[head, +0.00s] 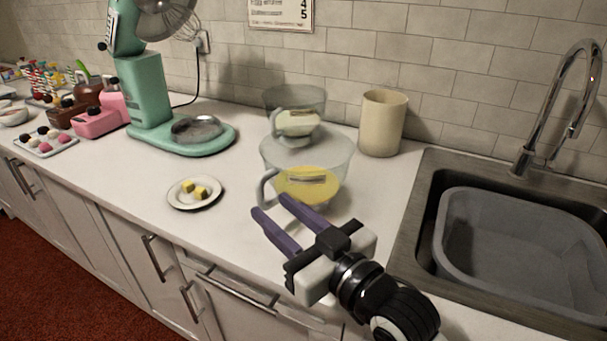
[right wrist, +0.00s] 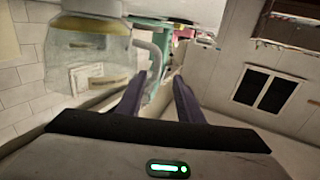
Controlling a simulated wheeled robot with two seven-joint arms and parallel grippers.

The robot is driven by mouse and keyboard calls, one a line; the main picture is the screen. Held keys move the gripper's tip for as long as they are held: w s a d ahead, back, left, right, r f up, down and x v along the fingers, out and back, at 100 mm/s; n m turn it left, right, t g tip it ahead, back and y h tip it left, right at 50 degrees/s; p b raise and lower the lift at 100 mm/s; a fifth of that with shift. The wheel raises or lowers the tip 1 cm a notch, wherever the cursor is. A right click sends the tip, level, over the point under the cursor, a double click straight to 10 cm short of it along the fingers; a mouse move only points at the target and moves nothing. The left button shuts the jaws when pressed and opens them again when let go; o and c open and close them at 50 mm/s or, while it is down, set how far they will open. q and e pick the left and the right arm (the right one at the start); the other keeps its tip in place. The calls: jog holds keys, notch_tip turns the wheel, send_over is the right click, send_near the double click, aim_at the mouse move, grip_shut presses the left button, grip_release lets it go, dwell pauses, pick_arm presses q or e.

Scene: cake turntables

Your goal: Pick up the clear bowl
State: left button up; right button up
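Two clear vessels stand one behind the other on the counter. The front clear bowl (head: 335,164) has a side handle (head: 266,188) and yellow contents. The rear clear bowl (head: 312,96) holds something pale. My right gripper (head: 271,205) has its two purple fingers apart and empty, just in front of the front bowl's handle. In the right wrist view, the clear bowl (right wrist: 80,70) is at the upper left, with its handle (right wrist: 156,62) near the tips of the open fingers (right wrist: 160,78). I cannot tell whether a finger touches the handle. My left gripper is not in view.
A plate (head: 194,204) with yellow cubes lies left of the bowls. A green stand mixer (head: 145,95) stands farther left, and a cream canister (head: 382,123) behind right. A sink with a grey tub (head: 520,245) is at the right. The counter's front edge lies under my right arm.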

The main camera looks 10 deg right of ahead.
aim_at(263, 194)
jog(key=x, duration=0.6)
jog(key=shift+w+d+f, duration=0.1)
jog(key=shift+w, duration=0.35)
grip_shut()
